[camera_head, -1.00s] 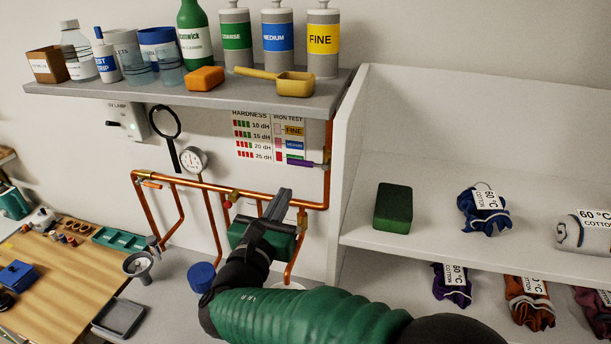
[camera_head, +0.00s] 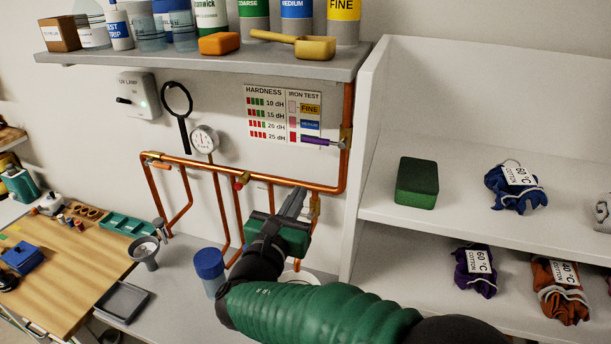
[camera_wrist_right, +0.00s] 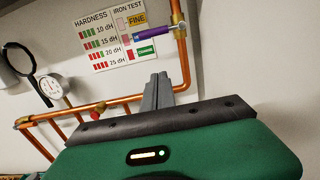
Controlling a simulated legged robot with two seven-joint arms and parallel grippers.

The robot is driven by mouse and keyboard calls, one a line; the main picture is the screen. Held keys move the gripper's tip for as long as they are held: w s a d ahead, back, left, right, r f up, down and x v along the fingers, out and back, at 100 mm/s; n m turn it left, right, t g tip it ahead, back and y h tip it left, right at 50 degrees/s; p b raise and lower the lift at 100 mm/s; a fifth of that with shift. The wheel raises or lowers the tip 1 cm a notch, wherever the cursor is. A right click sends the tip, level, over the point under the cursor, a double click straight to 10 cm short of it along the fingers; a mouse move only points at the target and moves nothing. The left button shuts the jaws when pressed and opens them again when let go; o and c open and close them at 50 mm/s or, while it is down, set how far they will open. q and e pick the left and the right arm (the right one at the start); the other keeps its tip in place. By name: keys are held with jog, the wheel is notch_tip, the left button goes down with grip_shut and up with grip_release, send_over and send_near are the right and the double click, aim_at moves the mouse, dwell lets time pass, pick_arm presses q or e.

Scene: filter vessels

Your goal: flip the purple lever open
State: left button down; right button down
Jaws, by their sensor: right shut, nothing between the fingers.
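The purple lever (camera_head: 316,141) sits on a brass valve on the vertical copper pipe, beside the hardness chart. It lies roughly level, pointing left from the pipe. In the right wrist view the lever (camera_wrist_right: 154,33) is above the fingers, tilted slightly. My right gripper (camera_head: 295,199) is shut and empty, below and a little left of the lever, in front of the horizontal copper pipe. In the right wrist view its fingertips (camera_wrist_right: 158,78) are together and apart from the lever. My left gripper is not in view.
A copper pipe run (camera_head: 240,181) with a gauge (camera_head: 204,139) crosses the wall. A grey shelf (camera_head: 210,66) with bottles and a scoop hangs above. A white shelf unit (camera_head: 370,150) stands close right of the lever. A blue-lidded jar (camera_head: 209,264) stands below.

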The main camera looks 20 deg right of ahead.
aim_at(322, 141)
jog(key=w+d+r+p, duration=0.4)
jog(key=w+d+p, duration=0.1)
jog(key=w, duration=0.3)
jog(key=shift+r, duration=0.2)
jog(key=shift+w+a+f, duration=0.1)
jog(key=shift+w+a, duration=0.05)
jog(key=shift+r+m+b, duration=0.2)
jog(key=shift+m+b, duration=0.2)
jog(key=shift+b, duration=0.3)
